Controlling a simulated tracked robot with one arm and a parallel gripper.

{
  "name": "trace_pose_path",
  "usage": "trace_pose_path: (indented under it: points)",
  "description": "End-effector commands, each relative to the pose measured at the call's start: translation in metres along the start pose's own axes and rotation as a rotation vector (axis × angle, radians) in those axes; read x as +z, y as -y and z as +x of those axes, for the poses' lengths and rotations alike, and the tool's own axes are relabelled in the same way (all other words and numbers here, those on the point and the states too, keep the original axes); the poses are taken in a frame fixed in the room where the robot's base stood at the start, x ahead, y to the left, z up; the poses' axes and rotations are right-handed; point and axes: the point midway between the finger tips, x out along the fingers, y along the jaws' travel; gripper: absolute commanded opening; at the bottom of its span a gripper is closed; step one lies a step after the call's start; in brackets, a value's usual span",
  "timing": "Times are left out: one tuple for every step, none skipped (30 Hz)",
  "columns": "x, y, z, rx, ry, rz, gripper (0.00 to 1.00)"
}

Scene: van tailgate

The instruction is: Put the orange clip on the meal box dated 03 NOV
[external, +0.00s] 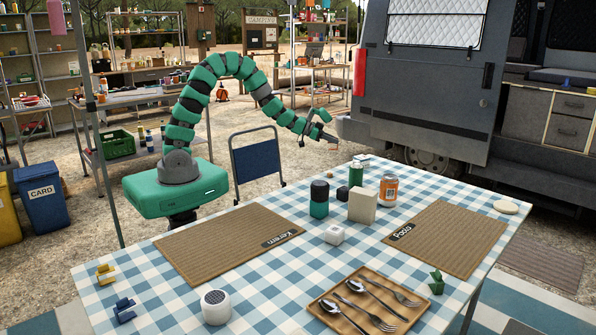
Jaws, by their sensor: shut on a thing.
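My gripper (328,137) is at the end of my green segmented arm, in the air beyond the far edge of the table. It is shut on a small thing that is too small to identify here. A yellow-orange clip-like piece (105,273) lies on the near left of the checked table, far from my gripper. A blue one of similar shape (124,310) lies just in front of it. A plain beige box (362,205) stands near the table's middle. No 03 NOV date can be read in this view, so I cannot tell which thing is the meal box.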

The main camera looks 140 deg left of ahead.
Motion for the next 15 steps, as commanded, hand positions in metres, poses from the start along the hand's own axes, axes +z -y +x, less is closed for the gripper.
trace_pose_path:
  points:
    - [-0.001,0.001,0.007,0.002,0.0,0.001,0.0]
    - [-0.002,0.002,0.012,0.002,0.001,0.001,0.0]
    - [-0.005,0.005,0.018,0.001,0.001,0.003,0.0]
    - [-0.007,0.007,0.023,0.0,-0.001,0.003,0.0]
    - [-0.009,0.008,0.028,0.0,-0.002,0.003,0.0]
    - [-0.01,0.01,0.034,0.001,-0.001,0.002,0.0]
    - [-0.011,0.012,0.039,0.001,-0.001,0.002,0.0]
    - [-0.013,0.013,0.044,0.0,-0.001,0.002,0.0]
    - [-0.015,0.016,0.05,0.0,-0.002,0.004,0.0]
    - [-0.017,0.018,0.055,0.0,-0.002,0.002,0.0]
    - [-0.018,0.019,0.059,0.001,-0.001,0.003,0.0]
    - [-0.02,0.021,0.066,0.0,0.0,0.004,0.0]
    - [-0.022,0.023,0.07,-0.001,0.0,0.004,0.0]
    - [-0.023,0.025,0.075,-0.001,0.0,0.005,0.0]
    - [-0.024,0.027,0.081,-0.001,0.003,0.004,0.0]
